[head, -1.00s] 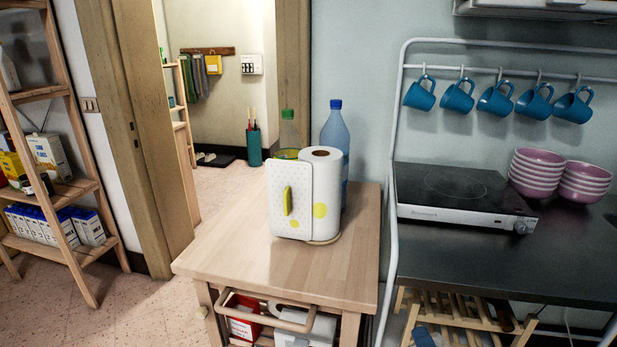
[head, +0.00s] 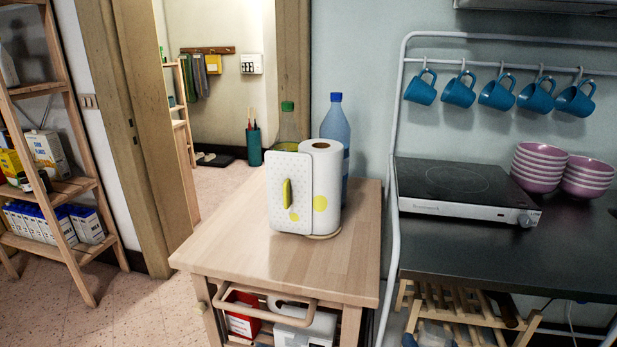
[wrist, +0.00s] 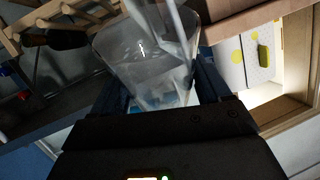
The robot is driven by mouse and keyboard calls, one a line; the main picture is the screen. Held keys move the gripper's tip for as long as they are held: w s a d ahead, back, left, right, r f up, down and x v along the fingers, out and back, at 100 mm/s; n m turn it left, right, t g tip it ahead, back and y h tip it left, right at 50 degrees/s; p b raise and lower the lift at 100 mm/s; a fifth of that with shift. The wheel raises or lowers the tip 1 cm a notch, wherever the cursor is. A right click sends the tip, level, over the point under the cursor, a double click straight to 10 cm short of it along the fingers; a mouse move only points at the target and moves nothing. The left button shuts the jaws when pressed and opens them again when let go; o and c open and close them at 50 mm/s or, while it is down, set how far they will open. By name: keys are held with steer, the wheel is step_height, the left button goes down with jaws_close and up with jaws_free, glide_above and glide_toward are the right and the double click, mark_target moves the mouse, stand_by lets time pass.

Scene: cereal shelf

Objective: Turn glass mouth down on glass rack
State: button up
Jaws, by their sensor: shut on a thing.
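My gripper (wrist: 160,85) is shut on a clear glass (wrist: 145,55) in the wrist view, with a dark finger on either side of it. The glass's wide end is towards the top of that view, away from the palm. A pale bar passes across its upper right. A wooden slatted rack (wrist: 62,22) shows at the upper left of the wrist view, apart from the glass in the picture. In the head view a slatted wooden rack (head: 487,303) stands below the black counter, partly hidden by it. A pale, see-through shape at that view's bottom edge is too unclear to name.
A wooden cart (head: 240,240) with a paper towel roll (head: 325,165) and bottles stands left of the rack. The black counter (head: 480,250) holds a hotplate (head: 465,192) and pink bowls (head: 540,165). A pale metal post (head: 390,255) rises between cart and counter.

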steer(key=n, duration=0.2)
steer(key=shift+n, duration=0.3)
